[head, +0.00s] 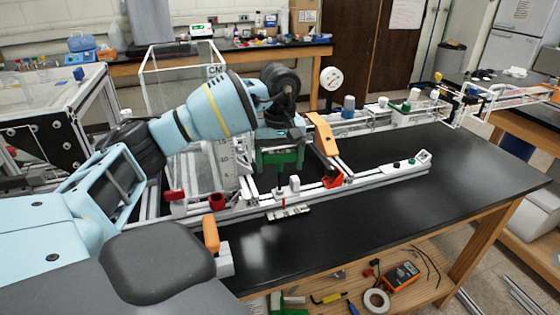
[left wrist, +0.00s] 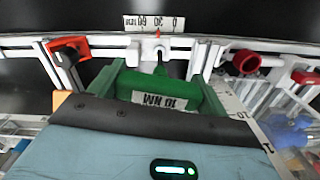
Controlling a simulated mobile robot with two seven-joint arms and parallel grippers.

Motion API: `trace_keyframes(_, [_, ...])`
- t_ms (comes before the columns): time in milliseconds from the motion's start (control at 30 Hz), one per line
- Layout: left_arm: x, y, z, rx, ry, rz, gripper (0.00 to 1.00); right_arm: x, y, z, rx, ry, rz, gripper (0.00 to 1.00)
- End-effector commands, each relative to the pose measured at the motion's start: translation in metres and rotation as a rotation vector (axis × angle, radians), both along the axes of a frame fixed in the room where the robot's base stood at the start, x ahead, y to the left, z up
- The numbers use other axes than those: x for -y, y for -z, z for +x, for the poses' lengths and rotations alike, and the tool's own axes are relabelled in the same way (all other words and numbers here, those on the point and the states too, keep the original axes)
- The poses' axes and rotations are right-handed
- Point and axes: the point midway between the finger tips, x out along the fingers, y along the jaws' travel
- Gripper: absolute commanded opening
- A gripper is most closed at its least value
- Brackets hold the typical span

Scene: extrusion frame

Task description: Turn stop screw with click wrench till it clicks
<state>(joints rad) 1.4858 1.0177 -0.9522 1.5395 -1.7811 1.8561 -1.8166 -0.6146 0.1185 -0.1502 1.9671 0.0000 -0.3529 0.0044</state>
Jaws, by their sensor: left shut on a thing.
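My left gripper (head: 280,150) reaches over the white rail frame and is shut on a green click wrench. The wrench (left wrist: 165,88) has a white label reading 10 NM, upside down in the left wrist view, and also shows in the head view (head: 279,162). Its dark tip (left wrist: 160,66) points toward the front rail, near a small red pointer (left wrist: 157,35) above a white scale plate (left wrist: 153,23). The plate lies on the black bench in the head view (head: 289,212). I cannot make out the stop screw or whether the tip is seated on it. My right gripper is out of view.
A red-orange bracket (left wrist: 68,50) with a black knob and a red knob (left wrist: 245,62) flank the wrench on the rails. An orange-handled clamp (head: 211,235) stands at the bench's near edge. The black bench top (head: 400,210) is clear at the right front.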

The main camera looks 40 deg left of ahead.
Motion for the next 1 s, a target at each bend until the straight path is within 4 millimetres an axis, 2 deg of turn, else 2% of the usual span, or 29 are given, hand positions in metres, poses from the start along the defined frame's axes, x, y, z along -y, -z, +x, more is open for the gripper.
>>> trace_keyframes(467, [0.001,0.003,-0.001,-0.007,0.026,-0.001,0.45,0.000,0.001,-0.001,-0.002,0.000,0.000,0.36])
trace_keyframes(1000, [0.001,0.003,-0.001,-0.007,-0.136,0.001,0.45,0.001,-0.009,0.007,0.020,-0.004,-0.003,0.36])
